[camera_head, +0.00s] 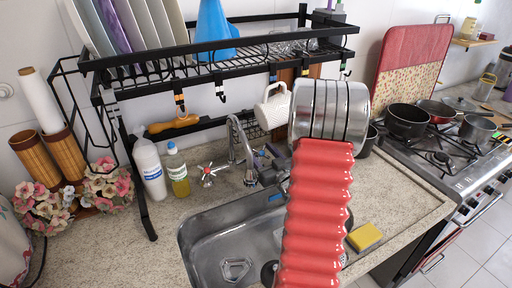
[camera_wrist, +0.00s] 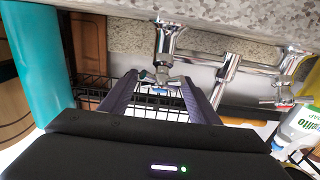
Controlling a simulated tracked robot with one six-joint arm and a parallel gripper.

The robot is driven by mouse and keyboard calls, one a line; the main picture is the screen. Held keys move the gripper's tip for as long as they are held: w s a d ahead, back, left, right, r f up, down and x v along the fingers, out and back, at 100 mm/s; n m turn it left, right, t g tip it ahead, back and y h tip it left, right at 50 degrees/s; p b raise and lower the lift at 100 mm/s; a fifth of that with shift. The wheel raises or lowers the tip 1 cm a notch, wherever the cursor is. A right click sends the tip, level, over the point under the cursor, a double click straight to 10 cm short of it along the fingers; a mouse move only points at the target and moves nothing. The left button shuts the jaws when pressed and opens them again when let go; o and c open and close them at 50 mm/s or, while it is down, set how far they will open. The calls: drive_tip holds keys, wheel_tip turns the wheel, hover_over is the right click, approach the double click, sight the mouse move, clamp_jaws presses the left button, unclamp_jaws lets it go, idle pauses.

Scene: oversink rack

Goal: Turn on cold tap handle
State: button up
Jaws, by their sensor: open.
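The cold tap handle (camera_wrist: 160,79), a chrome cross with a blue centre, shows in the wrist view below its chrome stem. My gripper (camera_wrist: 159,77) is open, with one dark finger on each side of the handle. The handle appears between the fingertips, but I cannot tell whether either finger touches it. In the head view the curved chrome spout (camera_head: 236,137) rises behind the sink, and the handle with a red centre (camera_head: 207,171) is to its left. The cold handle is mostly hidden there by my gripper and arm.
The steel sink (camera_head: 197,232) lies in front of the tap. A white bottle (camera_head: 150,170) and a yellow-green bottle (camera_head: 178,174) stand left. A black rack (camera_head: 215,62) spans above, with a hanging white mug (camera_head: 273,105). A yellow sponge (camera_head: 365,236) lies right.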

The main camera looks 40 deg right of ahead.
sight(258, 152)
drive_tip(key=shift+x, duration=1.8)
drive_tip(key=shift+c, duration=0.3)
drive_tip(key=c, duration=0.8)
drive_tip(key=shift+c, duration=0.2)
drive_tip(key=shift+a+n+y, duration=0.1)
drive_tip(key=shift+n+y, duration=0.4)
drive_tip(key=shift+n, duration=0.1)
drive_tip(key=n+y, duration=0.1)
drive_tip(key=n, duration=0.1)
drive_tip(key=n+y, duration=0.2)
drive_tip(key=shift+w+a+t+y, duration=0.1)
drive_tip(key=shift+a+t+y, duration=0.2)
drive_tip(key=shift+a, duration=0.1)
drive_tip(key=shift+a+f+n+g+y, duration=0.1)
drive_tip(key=shift+a+n+g+y, duration=0.2)
drive_tip(key=shift+n+y, duration=0.65)
drive_tip(key=shift+a+f+n+g+y, duration=0.1)
drive_tip(key=shift+a+n+g+y, duration=0.15)
drive_tip(key=shift+n+y, duration=0.7)
